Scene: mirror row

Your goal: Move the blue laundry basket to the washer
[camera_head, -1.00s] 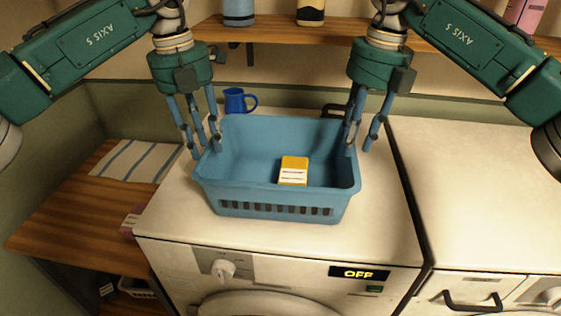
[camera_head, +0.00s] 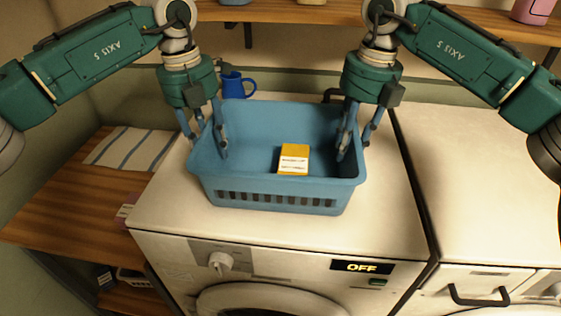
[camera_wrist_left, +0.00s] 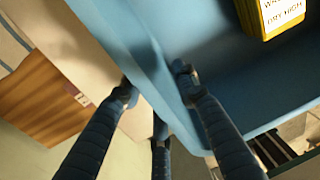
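The blue laundry basket (camera_head: 275,200) stands upright on top of a white machine (camera_head: 385,225) with a dial, a round door and a display reading OFF. A yellow box (camera_head: 294,158) lies inside the basket. My left gripper (camera_head: 206,150) is open, its fingers on either side of the basket's left wall. The left wrist view shows the left gripper's fingers (camera_wrist_left: 152,85) spread around the basket's rim (camera_wrist_left: 130,50); firm contact is unclear. My right gripper (camera_head: 356,148) is open around the right wall in the same way.
A second white machine (camera_head: 490,180) stands close on the right, its top clear. A blue mug (camera_head: 236,86) is behind the basket. A wooden counter (camera_head: 70,200) with a striped cloth (camera_head: 130,150) is at the left. A shelf (camera_head: 300,14) runs above the machines.

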